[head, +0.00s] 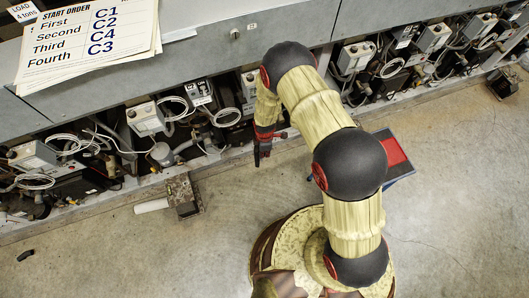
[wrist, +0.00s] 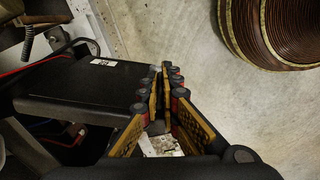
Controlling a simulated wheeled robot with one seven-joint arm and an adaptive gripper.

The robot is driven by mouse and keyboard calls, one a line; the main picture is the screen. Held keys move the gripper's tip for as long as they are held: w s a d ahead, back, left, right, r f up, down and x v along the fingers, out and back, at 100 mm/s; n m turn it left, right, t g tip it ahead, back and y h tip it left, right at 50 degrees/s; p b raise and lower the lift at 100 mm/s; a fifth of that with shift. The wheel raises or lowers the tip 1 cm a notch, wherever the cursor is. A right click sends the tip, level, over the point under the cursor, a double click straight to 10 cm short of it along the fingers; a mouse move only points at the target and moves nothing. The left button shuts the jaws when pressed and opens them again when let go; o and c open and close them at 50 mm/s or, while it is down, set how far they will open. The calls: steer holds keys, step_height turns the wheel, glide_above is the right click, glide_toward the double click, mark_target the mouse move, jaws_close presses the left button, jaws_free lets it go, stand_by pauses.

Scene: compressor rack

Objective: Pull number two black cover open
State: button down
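In the wrist view a flat black cover (wrist: 75,92) with a small white label reaches in from the left. Its right end lies against or just beside the fingers of my gripper (wrist: 161,72). The fingers converge, and their tips are almost together with only a thin dark gap. I cannot tell whether the cover's edge is between them. In the head view my gripper (head: 263,150) points down at the front edge of the rack, left of centre. The cover cannot be made out there; my arm hides part of that bay.
The rack (head: 190,75) runs across the back, its open bays full of pipes, wires and grey boxes. A start-order sheet (head: 85,42) lies at upper left. A red and blue item (head: 398,158) and a grey block (head: 184,197) are on the floor. The floor in front is mostly clear.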

steer(key=w+d+n, duration=0.2)
steer(key=d+n, duration=0.2)
steer(key=d, duration=0.3)
steer(key=shift+w+d+p, duration=0.2)
steer(key=shift+d+p, duration=0.1)
steer(key=shift+d, duration=0.05)
steer(key=c, duration=2.3)
jaws_free()
steer(key=shift+o, duration=1.3)
steer(key=shift+f, duration=0.1)
steer(key=shift+o, duration=0.3)
steer(key=shift+s, duration=0.2)
step_height(320, 180, up, 12)
steer(key=shift+w, duration=0.45)
